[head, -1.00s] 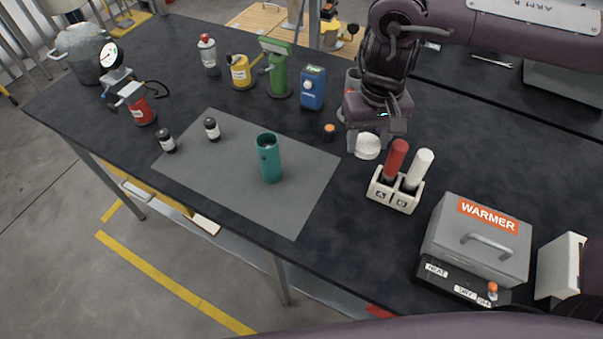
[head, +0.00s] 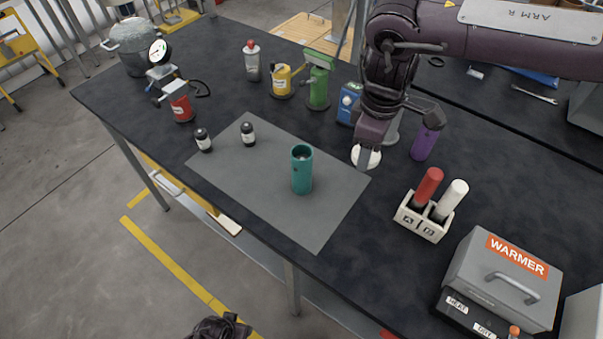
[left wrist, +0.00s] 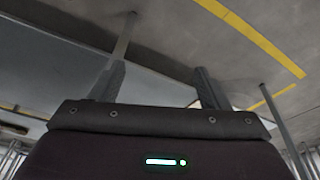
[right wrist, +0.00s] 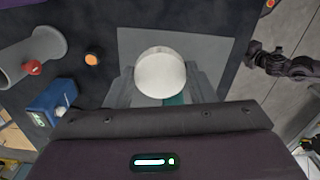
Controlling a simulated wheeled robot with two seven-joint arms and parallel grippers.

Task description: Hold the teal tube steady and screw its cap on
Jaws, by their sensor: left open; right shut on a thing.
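The teal tube (head: 302,172) stands upright on the grey mat (head: 255,185), its open top facing up. A sliver of it shows beneath the gripper in the right wrist view (right wrist: 176,100). My right gripper (head: 366,158) is shut on a round white cap (right wrist: 160,74), held to the right of the tube and apart from it, near the mat's right edge. My left gripper (left wrist: 158,75) is open and empty, with floor and the bench's edge beyond it. Only a dark part of my left arm shows at the bottom of the head view, well away from the tube.
A rack (head: 424,222) with a red and a white tube stands right of the mat. The warmer (head: 500,280) is at the lower right. A purple tube (head: 427,140) stands behind the gripper. Two dark-capped bottles (head: 203,140) stand on the mat's left. The mat's front is clear.

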